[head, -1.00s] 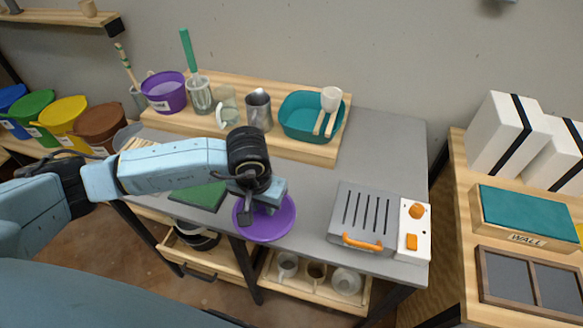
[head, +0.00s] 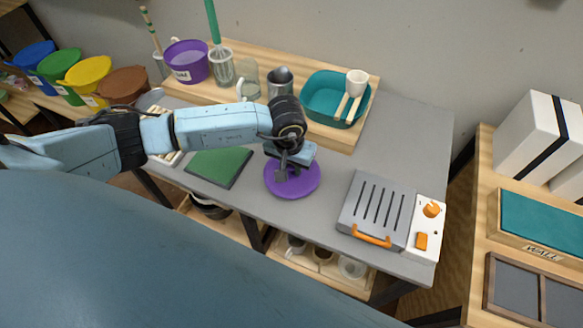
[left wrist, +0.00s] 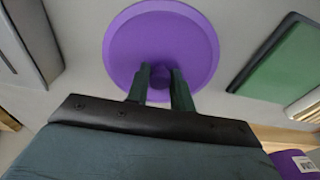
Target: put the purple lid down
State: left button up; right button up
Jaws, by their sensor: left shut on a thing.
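The purple lid (head: 309,183) is a round disc at the front part of the grey table (head: 405,130). My left gripper (head: 288,171) is shut on the lid's knob from above. In the left wrist view the lid (left wrist: 190,38) lies flat in front of the fingers (left wrist: 160,80), over bare grey tabletop. The knob is partly hidden between the fingers. I cannot tell whether the lid touches the table or hangs just above it. My right gripper is not in view.
A green mat (head: 220,166) lies left of the lid, and a slotted grey appliance (head: 376,211) with an orange handle stands to the right. Behind is a wooden shelf with a purple bucket (head: 187,66), a metal pitcher (head: 280,83) and a teal basin (head: 322,98).

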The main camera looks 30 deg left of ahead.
pick_arm(q)
jog(key=shift+f, duration=0.9)
jog(key=o, duration=0.6)
jog(key=shift+c, duration=0.2)
jog(key=o, duration=0.4)
jog(key=shift+r, duration=0.5)
jog(key=r, duration=0.3)
jog(key=s+r, duration=0.1)
jog(key=r, duration=0.7)
jog(key=shift+s+r, duration=0.1)
jog(key=shift+s, duration=0.1)
